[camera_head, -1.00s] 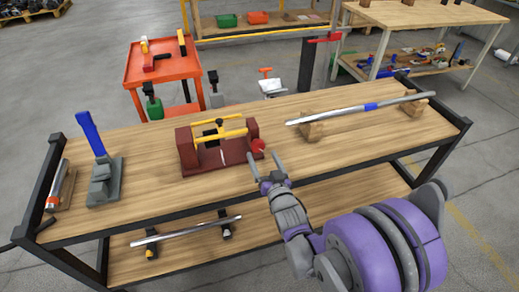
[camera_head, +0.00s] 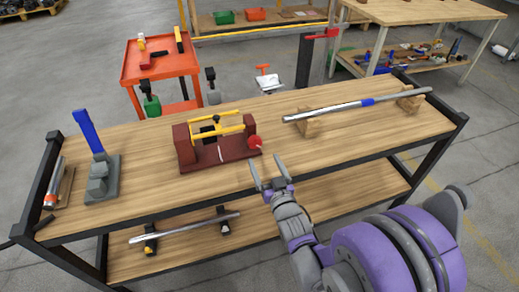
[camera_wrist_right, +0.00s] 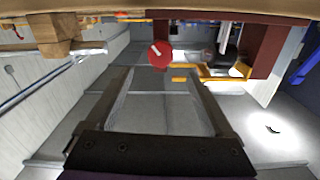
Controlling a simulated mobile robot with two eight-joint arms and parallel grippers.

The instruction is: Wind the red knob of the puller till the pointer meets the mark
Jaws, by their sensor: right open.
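The puller (camera_head: 188,147) stands on the bench: a dark red frame with yellow bars and a black middle part. Its round red knob (camera_head: 255,142) is on the right end and also shows in the right wrist view (camera_wrist_right: 160,58). A thin white line shows on the frame's base; the pointer and mark cannot be told apart. My right gripper (camera_head: 267,162) is open and empty, in front of and slightly right of the knob, apart from it. In the wrist view the knob lies beyond the fingertips (camera_wrist_right: 160,72), between their lines. My left gripper is not in view.
The wooden bench (camera_head: 330,150) carries a steel rod (camera_head: 330,110) on wooden blocks at right, a grey stand with a blue lever (camera_head: 90,135) and a small cylinder (camera_head: 56,180) at left. A lower shelf holds another rod (camera_head: 190,227). Bench front right is clear.

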